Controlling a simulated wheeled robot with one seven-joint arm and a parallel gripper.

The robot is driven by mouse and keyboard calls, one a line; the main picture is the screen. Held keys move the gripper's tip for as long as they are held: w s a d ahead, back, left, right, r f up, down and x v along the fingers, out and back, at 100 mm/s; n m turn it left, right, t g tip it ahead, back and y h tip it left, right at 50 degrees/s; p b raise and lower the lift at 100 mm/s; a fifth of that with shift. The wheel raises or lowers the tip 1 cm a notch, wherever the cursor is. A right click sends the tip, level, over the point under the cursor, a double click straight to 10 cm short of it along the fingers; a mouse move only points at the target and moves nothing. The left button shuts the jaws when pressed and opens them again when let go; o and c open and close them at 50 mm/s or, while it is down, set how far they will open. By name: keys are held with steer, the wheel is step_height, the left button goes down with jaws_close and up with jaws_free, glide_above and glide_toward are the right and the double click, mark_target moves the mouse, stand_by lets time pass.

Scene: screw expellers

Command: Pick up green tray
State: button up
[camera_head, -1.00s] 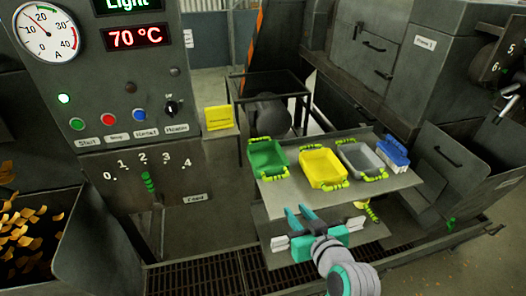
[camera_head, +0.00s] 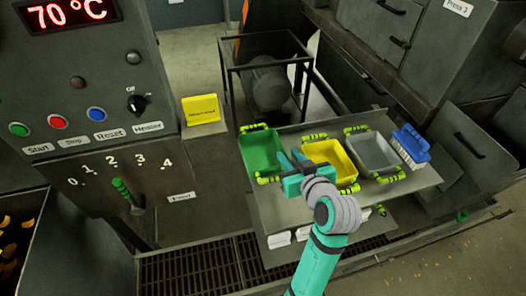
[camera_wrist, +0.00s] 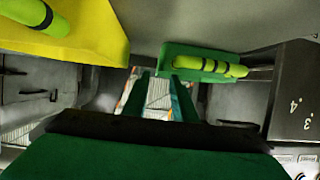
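The green tray (camera_head: 259,149) sits on the metal shelf at the left of the row of trays, with a lime handle at its far and near ends. My gripper (camera_head: 290,159) is open and empty, above the gap between the green tray and the yellow tray (camera_head: 336,160), and hides part of both. In the wrist view my two fingers (camera_wrist: 160,88) stand apart with nothing between them. The green tray's near edge and handle (camera_wrist: 210,65) show above and to the right of the fingers there. The yellow tray (camera_wrist: 90,28) fills the upper left.
A grey tray (camera_head: 371,151) and a blue brush (camera_head: 411,146) stand to the right on the shelf (camera_head: 428,176). A control panel with a lever (camera_head: 122,190) is at the left. A black frame (camera_head: 265,80) stands behind the shelf.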

mark_target(283, 149)
steer(key=shift+d+f+x, duration=0.1)
steer(key=shift+x, duration=1.6)
steer(key=shift+d+f+x, duration=0.1)
steer(key=shift+f+x, duration=0.05)
steer(key=shift+x, duration=1.5)
jaws_close()
